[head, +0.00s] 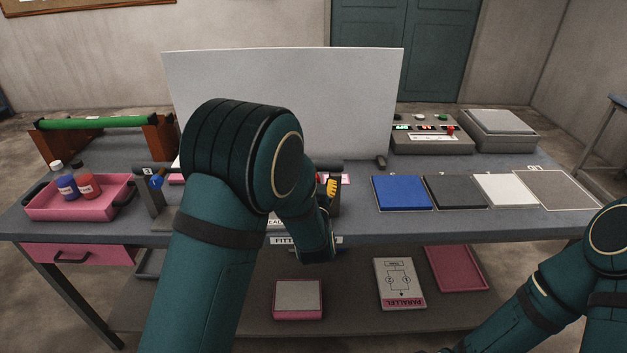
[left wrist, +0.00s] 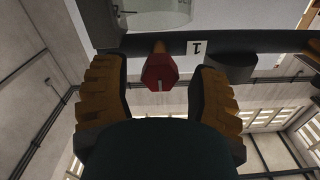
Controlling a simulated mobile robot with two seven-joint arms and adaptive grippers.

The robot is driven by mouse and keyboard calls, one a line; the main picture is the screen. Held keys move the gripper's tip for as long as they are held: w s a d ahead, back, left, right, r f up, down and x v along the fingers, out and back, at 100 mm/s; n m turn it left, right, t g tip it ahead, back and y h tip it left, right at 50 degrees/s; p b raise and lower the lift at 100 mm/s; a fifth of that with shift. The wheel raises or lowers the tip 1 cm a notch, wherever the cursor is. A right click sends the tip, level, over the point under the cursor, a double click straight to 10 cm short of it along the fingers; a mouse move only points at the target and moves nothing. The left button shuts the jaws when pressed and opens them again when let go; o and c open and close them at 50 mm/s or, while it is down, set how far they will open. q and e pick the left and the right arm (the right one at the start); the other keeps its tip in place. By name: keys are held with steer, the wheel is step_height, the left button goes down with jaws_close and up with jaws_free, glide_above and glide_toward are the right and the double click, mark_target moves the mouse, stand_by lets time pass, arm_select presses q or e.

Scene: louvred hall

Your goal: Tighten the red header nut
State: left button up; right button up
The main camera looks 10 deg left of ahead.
arm_select(q)
steer(key=b+v, duration=0.1)
steer(key=v, duration=0.6)
stand_by(0.5)
